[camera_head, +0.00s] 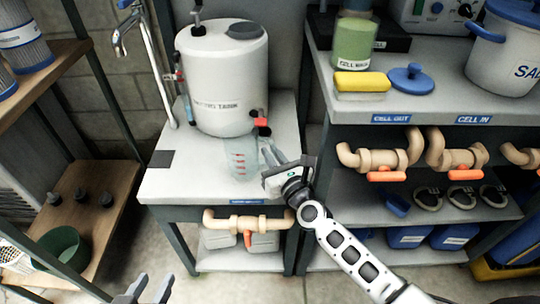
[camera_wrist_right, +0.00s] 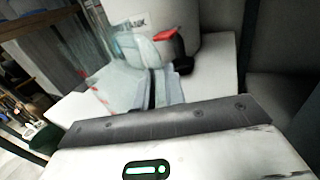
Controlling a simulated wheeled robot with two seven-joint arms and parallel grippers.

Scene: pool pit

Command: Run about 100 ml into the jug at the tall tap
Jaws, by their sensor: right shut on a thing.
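The clear jug (camera_head: 240,160) with red marks stands on the pale bench top in front of the white tank. It also shows, blurred, in the right wrist view (camera_wrist_right: 118,88). My right gripper (camera_head: 268,153) is shut on the jug's right side, by its handle; the fingers (camera_wrist_right: 165,88) hide the exact grip. I cannot make out any water in the jug. The tall tap (camera_head: 150,55) is a chrome gooseneck at the bench's back left, its spout high and left of the jug. My left gripper (camera_head: 148,292) is open and empty at the bottom edge.
The white tank (camera_head: 225,80) has a small red-handled tap (camera_head: 262,127) close above the jug. Pipes with orange handles (camera_head: 247,238) run below the bench. A crowded shelf (camera_head: 440,100) stands to the right.

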